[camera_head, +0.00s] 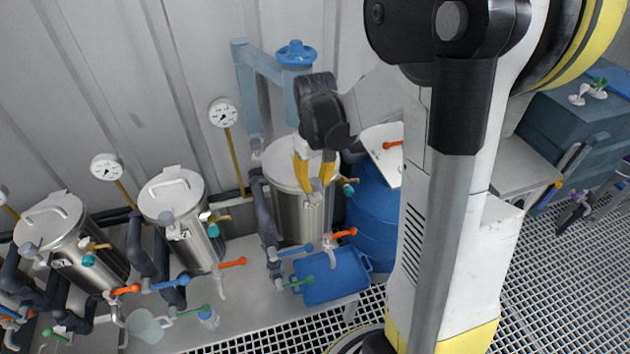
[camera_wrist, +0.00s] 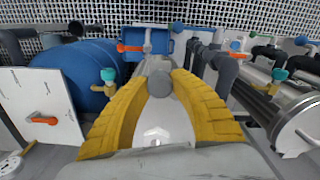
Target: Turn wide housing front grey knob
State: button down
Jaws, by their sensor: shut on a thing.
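The wide housing (camera_head: 288,212) is a broad steel vessel right of the two narrower ones, with a pale lid. Its front grey knob (camera_head: 316,184) sits at the front of the lid. My gripper (camera_head: 314,178) reaches down over the lid, with its yellow fingers around the knob. In the wrist view the round grey knob (camera_wrist: 159,84) lies between the tips of my gripper (camera_wrist: 160,78), which is shut on it. My arm and fingers hide part of the lid.
A small valve with a teal knob (camera_head: 348,189) is close right of my gripper. A blue drum (camera_head: 373,225) stands behind it. Orange-, blue- and green-handled valves and a blue tray (camera_head: 335,283) lie in front. Narrower steel vessels (camera_head: 190,240) stand left.

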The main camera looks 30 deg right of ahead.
aim_at(315, 181)
jog(key=m, duration=0.4)
jog(key=shift+m, duration=0.3)
jog(key=m, duration=0.4)
jog(key=shift+m, duration=0.4)
jog(key=c, duration=1.1)
grip_release()
jog(key=shift+o, duration=0.2)
notch_tip(315, 181, up, 12)
